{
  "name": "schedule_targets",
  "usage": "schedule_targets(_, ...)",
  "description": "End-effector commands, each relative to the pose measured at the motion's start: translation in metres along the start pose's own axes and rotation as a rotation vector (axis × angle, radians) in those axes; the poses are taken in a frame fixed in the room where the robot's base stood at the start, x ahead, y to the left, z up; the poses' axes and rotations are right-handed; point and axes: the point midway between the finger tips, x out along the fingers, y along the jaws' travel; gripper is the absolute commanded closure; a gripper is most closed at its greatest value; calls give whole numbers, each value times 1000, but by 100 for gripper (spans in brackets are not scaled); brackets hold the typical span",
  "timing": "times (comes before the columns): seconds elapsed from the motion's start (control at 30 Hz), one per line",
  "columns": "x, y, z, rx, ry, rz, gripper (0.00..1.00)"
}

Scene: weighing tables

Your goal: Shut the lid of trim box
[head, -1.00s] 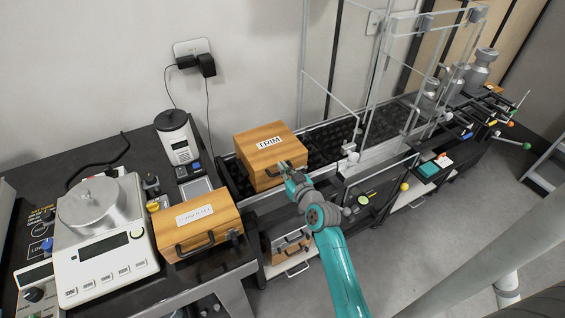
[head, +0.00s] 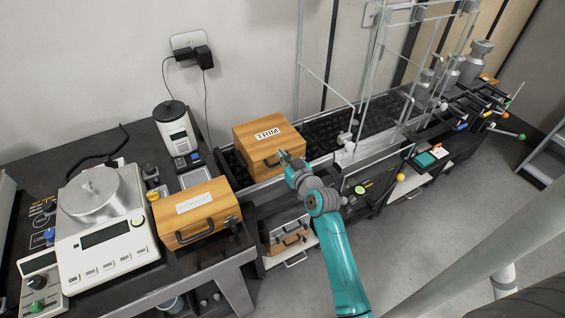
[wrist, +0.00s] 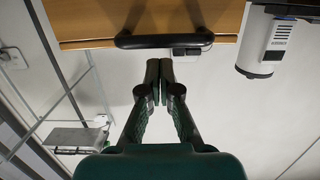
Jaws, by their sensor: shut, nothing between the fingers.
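The trim box (head: 251,142) is a wooden box with a TRIM label on its lid (head: 285,138). It stands on the dark ribbed bench by the wall. The lid looks down on the box, with no clear gap showing. My gripper (head: 284,156) is at the box's front side, shut and empty, and hides part of the front. In the wrist view my gripper (wrist: 161,66) points at the wooden front (wrist: 80,20) with its black handle (wrist: 165,38). The fingertips sit just below the handle in that picture; contact cannot be told.
A second wooden box (head: 218,190) with a handle stands to the left, near a balance (head: 120,262). A white canister (head: 172,128) stands behind it. Clear glass panels (head: 345,70) rise to the right of the trim box. Grey floor (head: 420,240) is open at right.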

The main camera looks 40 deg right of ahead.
Motion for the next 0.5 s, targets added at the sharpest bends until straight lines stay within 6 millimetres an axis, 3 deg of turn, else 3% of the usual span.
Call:
schedule_targets(0.1,2,3,-17,-2,11,1,100)
schedule_targets(0.5,-48,3,23,0,14,2,100)
